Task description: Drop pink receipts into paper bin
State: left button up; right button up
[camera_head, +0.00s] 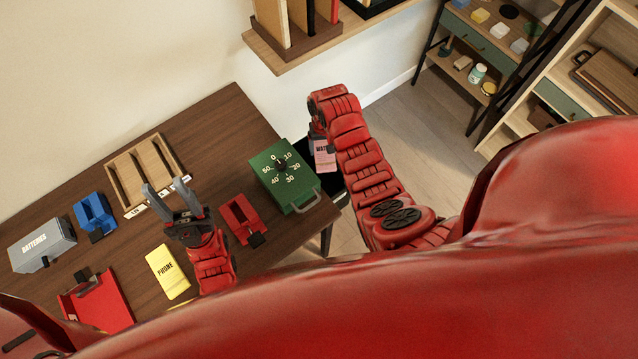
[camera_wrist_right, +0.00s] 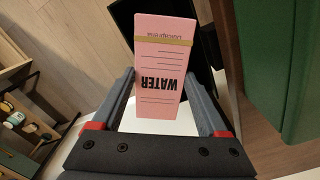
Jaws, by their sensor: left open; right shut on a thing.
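A pink receipt pad (camera_head: 326,158) marked WATER is in my right gripper (camera_head: 318,140), beyond the table's right edge. In the right wrist view the pad (camera_wrist_right: 162,48) stands between the two fingers, with a yellow band across it. A dark bin (camera_head: 342,188) stands beside the table, partly hidden by my right arm and a green box. The pad appears above or at the bin's opening; its exact height is unclear. Dark bin walls (camera_wrist_right: 205,62) show behind the pad in the wrist view. My left gripper (camera_head: 165,187) is open and empty above the table.
A green box with a dial (camera_head: 268,168) sits at the table's right edge, close to the bin. A yellow PHONE pad (camera_head: 167,272), red stapler-like item (camera_head: 240,218), wooden tray (camera_head: 118,172), blue item (camera_head: 92,213) and grey BATTERIES box (camera_head: 40,243) lie on the table.

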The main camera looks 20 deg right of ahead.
jog(key=shift+f, duration=0.2)
jog(key=o, duration=1.3)
jog(key=shift+r, duration=0.1)
notch_tip(320, 180, up, 6)
jog(key=shift+w+f+b, duration=0.1)
jog(key=shift+f+b, duration=0.05)
jog(key=shift+b, duration=0.85)
notch_tip(320, 180, up, 12)
jog(key=p, duration=0.9)
jog(key=shift+f, duration=0.25)
